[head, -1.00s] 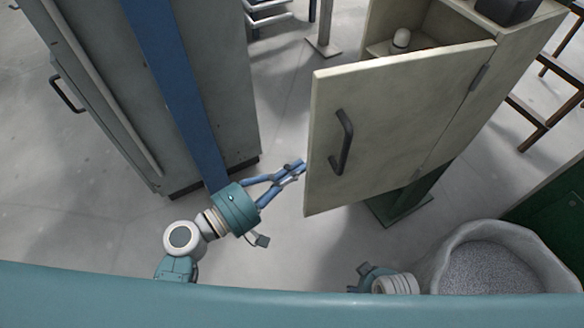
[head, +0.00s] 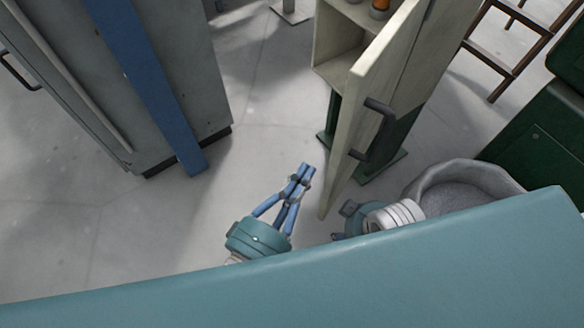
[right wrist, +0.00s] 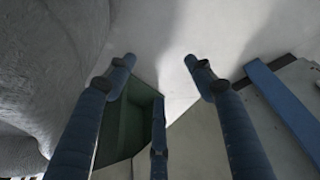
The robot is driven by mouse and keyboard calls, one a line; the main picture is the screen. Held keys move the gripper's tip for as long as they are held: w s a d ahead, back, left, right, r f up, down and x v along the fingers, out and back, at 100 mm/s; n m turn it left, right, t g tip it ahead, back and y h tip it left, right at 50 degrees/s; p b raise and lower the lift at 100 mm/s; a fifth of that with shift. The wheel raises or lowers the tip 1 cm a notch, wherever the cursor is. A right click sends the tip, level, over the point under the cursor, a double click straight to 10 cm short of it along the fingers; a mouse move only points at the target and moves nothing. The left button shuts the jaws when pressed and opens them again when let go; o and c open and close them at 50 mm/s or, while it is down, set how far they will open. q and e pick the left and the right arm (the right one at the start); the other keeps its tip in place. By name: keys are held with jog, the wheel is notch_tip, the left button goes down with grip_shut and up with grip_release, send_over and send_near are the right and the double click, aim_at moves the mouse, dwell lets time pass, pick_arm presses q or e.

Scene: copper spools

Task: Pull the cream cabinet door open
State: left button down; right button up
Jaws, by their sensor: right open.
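The cream cabinet door (head: 362,92) stands well open in the head view, seen nearly edge-on. Its dark bar handle (head: 379,128) is on the face turned to the right, with no gripper on it. The cream cabinet (head: 337,48) behind it shows its open inside. My left gripper (head: 306,171) is just left of the door's lower free edge, its blue fingertips together and nothing seen between them. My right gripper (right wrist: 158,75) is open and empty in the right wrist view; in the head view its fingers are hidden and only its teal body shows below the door.
A grey container (head: 470,178) with grainy fill stands right of the door, close to my right arm. A grey cabinet (head: 185,60) with a blue post (head: 150,85) stands at left. A dark green box (head: 540,130) is at far right. Floor between the cabinets is clear.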

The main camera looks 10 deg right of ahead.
pick_arm(q)
jog(key=shift+s+d, duration=0.1)
jog(key=shift+s, duration=0.05)
jog(key=shift+s, duration=0.1)
dwell(0.3)
jog(key=v, duration=1.2)
